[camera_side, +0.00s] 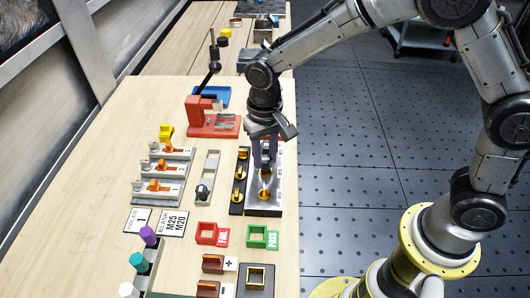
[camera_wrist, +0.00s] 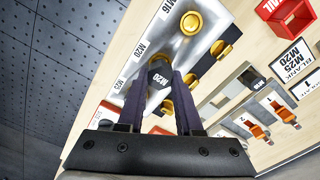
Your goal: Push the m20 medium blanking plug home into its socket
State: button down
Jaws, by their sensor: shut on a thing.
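My gripper (camera_side: 265,162) points down over the silver socket block (camera_side: 263,209), which also shows in the wrist view (camera_wrist: 210,14). In the wrist view my gripper's purple fingers (camera_wrist: 160,82) are shut on the medium blanking plug (camera_wrist: 159,76), whose dark top is marked M20. The plug is beside the block's M20 label, in line with that socket. The fingers and plug hide the socket, so I cannot tell how deep the plug sits.
A black rack (camera_side: 236,209) with gold pieces stands just left of the block. Red FAIL (camera_side: 206,233) and green PASS (camera_side: 258,236) trays lie nearer the camera. A red lever press (camera_side: 205,122) stands behind. Orange-handled fixtures (camera_side: 162,168) are to the left.

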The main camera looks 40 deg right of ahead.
aim_at(265, 158)
jog(key=shift+f, duration=0.9)
jog(key=c, duration=0.5)
grip_release()
notch_tip(265, 158, up, 14)
jog(key=shift+f, duration=0.15)
